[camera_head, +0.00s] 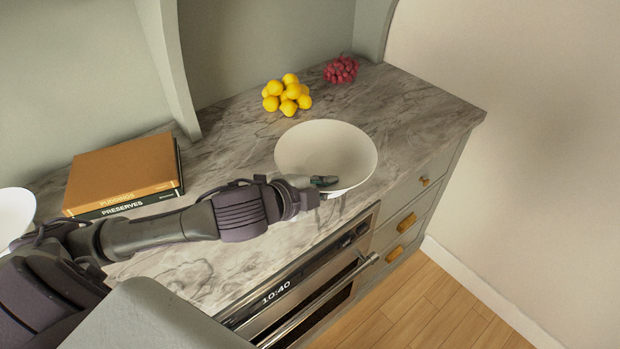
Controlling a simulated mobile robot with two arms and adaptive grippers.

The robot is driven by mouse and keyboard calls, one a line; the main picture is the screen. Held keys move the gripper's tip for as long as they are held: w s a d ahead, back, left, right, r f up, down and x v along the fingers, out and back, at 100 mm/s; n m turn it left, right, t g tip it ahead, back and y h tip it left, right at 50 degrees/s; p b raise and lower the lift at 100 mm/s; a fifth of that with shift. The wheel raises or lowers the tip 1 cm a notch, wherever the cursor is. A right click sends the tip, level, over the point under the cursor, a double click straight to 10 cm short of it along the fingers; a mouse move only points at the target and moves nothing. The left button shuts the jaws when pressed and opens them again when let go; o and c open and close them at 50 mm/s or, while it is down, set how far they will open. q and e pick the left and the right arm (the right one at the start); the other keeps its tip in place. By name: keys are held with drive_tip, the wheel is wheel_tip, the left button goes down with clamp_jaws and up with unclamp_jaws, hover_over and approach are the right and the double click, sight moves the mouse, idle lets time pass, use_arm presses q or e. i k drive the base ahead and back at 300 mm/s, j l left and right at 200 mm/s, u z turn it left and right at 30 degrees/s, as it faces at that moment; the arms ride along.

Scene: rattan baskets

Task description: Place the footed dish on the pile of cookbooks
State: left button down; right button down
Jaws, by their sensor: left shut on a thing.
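The footed dish (325,146) is a wide, white, round bowl over the right part of the marble counter. My left gripper (326,184) is shut on its near rim, with one finger showing inside the bowl. The dish's foot is hidden, and I cannot tell whether it touches the counter. The pile of cookbooks (124,172) lies flat at the left of the counter against the wall, an orange-brown book on top of a dark one marked "PRESERVES". Nothing rests on the top book. My right gripper is not in view.
A heap of lemons (287,94) and a cluster of red berries (341,70) lie behind the dish on the marble counter (425,108). A white round thing (14,212) is cut off at the left edge. An oven (310,290) showing 10:40 is below the counter's front edge.

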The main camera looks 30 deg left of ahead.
sight(122, 165)
drive_tip(key=i, duration=0.65)
drive_tip(key=i+u, duration=0.15)
drive_tip(key=u, duration=1.6)
